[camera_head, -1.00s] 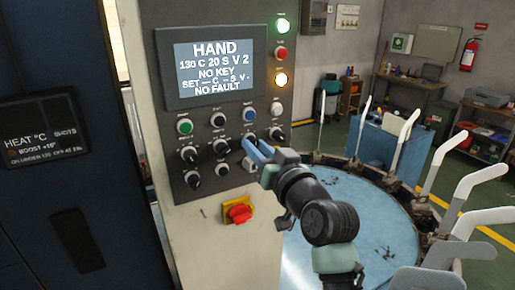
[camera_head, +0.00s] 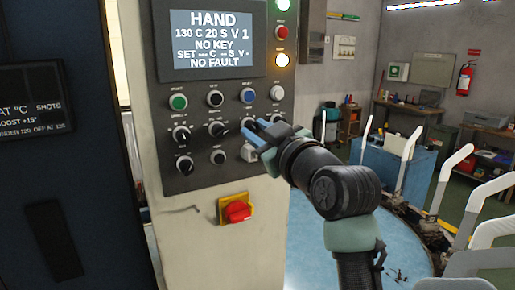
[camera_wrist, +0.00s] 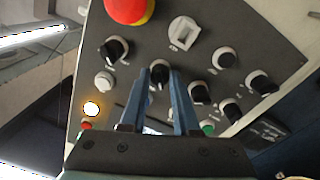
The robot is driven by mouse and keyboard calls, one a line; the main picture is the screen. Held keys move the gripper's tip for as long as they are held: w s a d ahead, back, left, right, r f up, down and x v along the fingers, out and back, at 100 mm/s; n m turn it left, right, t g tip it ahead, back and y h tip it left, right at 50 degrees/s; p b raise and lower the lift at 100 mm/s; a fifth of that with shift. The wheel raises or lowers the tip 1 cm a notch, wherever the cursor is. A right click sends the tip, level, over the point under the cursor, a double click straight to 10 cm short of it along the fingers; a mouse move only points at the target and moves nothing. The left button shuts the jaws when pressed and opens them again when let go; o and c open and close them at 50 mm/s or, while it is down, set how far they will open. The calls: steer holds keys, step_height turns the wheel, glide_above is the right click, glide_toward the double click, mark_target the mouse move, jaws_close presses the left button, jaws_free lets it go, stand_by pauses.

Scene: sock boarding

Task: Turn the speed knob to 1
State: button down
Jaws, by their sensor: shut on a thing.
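A dark knob with a pale collar (camera_wrist: 158,71) sits between my fingertips in the wrist view; its label is not readable. My gripper (camera_wrist: 162,77) is shut on this knob, with one blue finger on each side. In the head view my blue fingertips (camera_head: 252,132) are at the right part of the control panel (camera_head: 200,105), and they hide the gripped knob. The display (camera_head: 211,40) reads HAND, 130 C, 20 S, V 1, NO KEY and NO FAULT.
Other dark knobs (camera_head: 217,129) and coloured buttons (camera_head: 178,102) sit close around my gripper. A red switch on a yellow plate (camera_head: 237,211) is below. A blue round table (camera_head: 310,262) with white upright forms (camera_head: 411,143) stands to the right.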

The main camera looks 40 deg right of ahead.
steer(key=shift+f+n+b, duration=0.1)
steer(key=shift+n+b, duration=0.4)
steer(key=shift+n, duration=0.1)
steer(key=c, duration=0.6)
jaws_free()
steer(key=shift+c, duration=0.2)
steer(key=shift+s, duration=0.1)
steer(key=b+v, duration=0.4)
steer(key=v, duration=0.9)
steer(key=shift+d, duration=0.1)
